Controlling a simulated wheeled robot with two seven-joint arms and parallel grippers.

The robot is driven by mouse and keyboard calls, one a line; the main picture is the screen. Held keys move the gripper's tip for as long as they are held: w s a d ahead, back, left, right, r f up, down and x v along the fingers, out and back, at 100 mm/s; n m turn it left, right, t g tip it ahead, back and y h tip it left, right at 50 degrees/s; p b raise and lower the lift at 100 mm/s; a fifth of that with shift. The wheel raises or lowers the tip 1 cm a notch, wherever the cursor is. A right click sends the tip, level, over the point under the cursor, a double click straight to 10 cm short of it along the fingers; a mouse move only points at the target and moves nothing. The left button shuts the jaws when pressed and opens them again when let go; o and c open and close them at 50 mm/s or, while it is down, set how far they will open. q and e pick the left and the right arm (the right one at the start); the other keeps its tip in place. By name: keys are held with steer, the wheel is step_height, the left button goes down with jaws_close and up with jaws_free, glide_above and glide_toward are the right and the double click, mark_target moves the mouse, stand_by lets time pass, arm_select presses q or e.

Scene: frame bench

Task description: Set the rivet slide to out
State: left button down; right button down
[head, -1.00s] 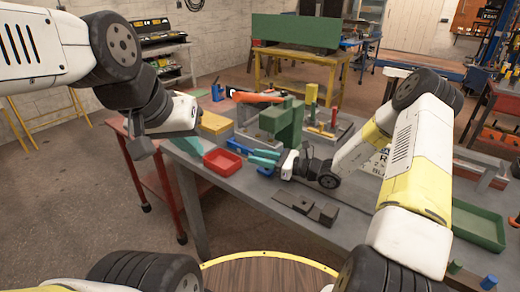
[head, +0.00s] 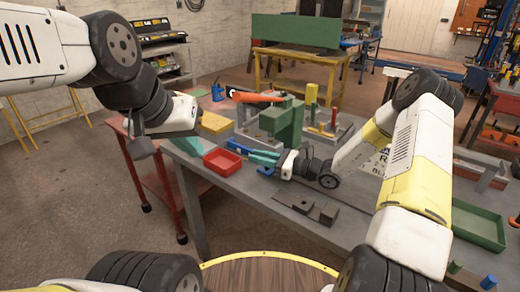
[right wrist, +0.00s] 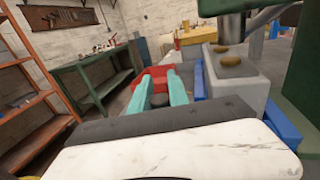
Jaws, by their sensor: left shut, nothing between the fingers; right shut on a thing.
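The green press (head: 283,122) stands on a grey base on the bench. A blue bar (head: 234,145), apparently the rivet slide, runs along the base's front; blue also shows beside the teal fingers in the right wrist view (right wrist: 200,82). My right gripper (head: 262,158) reaches in from the right with its fingers at the front of the base, pointing left. It is shut on the slide, but the contact itself is hard to see. In the right wrist view, the fingers (right wrist: 161,90) overlap a red tray beyond. My left gripper (head: 143,147) is shut and empty, left of the bench.
The red tray (head: 222,162) lies just left of my right fingertips. Dark metal blocks (head: 316,209) lie in front of my right wrist. A green tray (head: 479,223) is at the right.

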stand_by(0.6)
steer(key=s+d, duration=0.3)
steer(key=d, duration=0.2)
steer(key=s+d, duration=0.2)
steer(key=d, duration=0.1)
steer(key=shift+s, duration=0.35)
steer(key=c, duration=1.3)
jaws_free()
steer(key=shift+o, duration=0.2)
steer(key=shift+v, duration=3.9)
